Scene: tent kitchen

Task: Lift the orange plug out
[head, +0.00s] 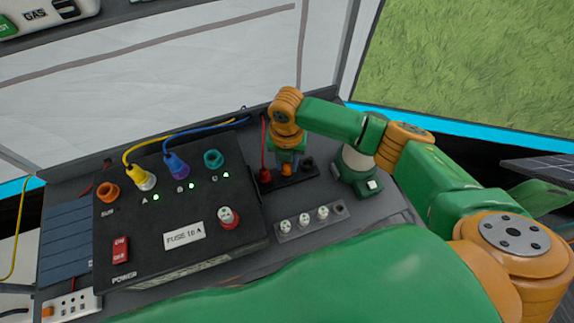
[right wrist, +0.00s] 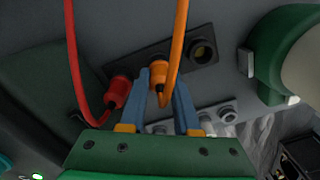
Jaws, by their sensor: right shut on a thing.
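The orange plug (head: 287,170) stands at the middle of a small black socket strip (head: 311,177) behind the fuse row. In the right wrist view the orange plug (right wrist: 159,75) is between the two blue fingers of my right gripper (right wrist: 161,85), with its orange cable rising towards the camera. My right gripper (head: 289,165) is shut on the plug from above. The plug's lower end meets the strip; I cannot tell how deep it sits. My left gripper is not in view.
A red plug (right wrist: 118,92) with a red cable stands left of the orange one; an empty socket (right wrist: 203,50) is on its other side. A black power box (head: 150,222) with yellow and blue plugs is at left. A green-white lantern-like object (head: 357,170) stands close right.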

